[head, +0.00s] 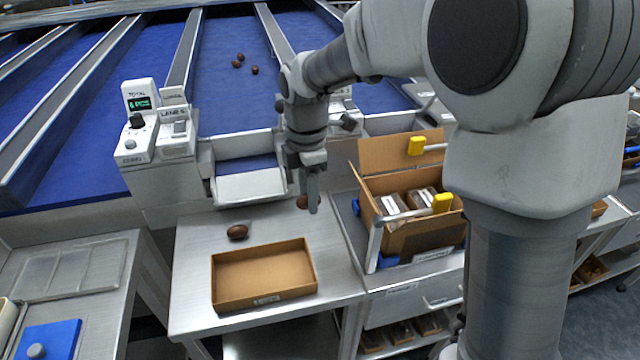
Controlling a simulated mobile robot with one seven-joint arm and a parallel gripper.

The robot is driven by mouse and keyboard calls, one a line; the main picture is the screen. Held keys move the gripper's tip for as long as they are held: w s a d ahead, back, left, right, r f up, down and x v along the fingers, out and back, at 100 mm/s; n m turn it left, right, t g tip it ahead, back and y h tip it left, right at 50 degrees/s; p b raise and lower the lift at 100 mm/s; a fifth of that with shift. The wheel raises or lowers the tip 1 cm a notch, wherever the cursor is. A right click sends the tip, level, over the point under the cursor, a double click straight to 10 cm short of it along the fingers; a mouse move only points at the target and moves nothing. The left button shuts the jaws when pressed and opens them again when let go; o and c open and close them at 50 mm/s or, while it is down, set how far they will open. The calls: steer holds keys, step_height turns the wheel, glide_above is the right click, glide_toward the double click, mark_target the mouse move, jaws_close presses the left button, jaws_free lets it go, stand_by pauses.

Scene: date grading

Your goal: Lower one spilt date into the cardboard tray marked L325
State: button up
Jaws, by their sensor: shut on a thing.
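The cardboard tray (262,262) sits on the metal table, shallow and empty inside. The label on its front edge is too small to read. My gripper (309,204) points down above the table, behind and a little right of the tray's back right corner. It is shut on a brown date (302,201), which is partly hidden by a finger. Another dark brown date (238,232) lies on the table behind the tray's back left side.
An open carton (400,195) with packed goods and yellow-tipped handles stands right of the table. The lane chute (250,185) is behind the tray. Bare metal table (195,280) shows left of the tray.

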steer(key=s+a+f+b, duration=0.4)
steer(key=s+a, duration=0.4)
steer(key=s, duration=0.4)
steer(key=shift+s+a+f, duration=0.15)
steer(key=shift+s+f, duration=0.25)
steer(key=shift+f, duration=0.05)
steer(key=shift+f+b, duration=0.9)
steer(key=shift+f, duration=0.8)
steer(key=shift+f+b, duration=0.5)
steer(key=shift+f, duration=0.25)
steer(key=o, duration=0.8)
steer(key=shift+o, duration=0.2)
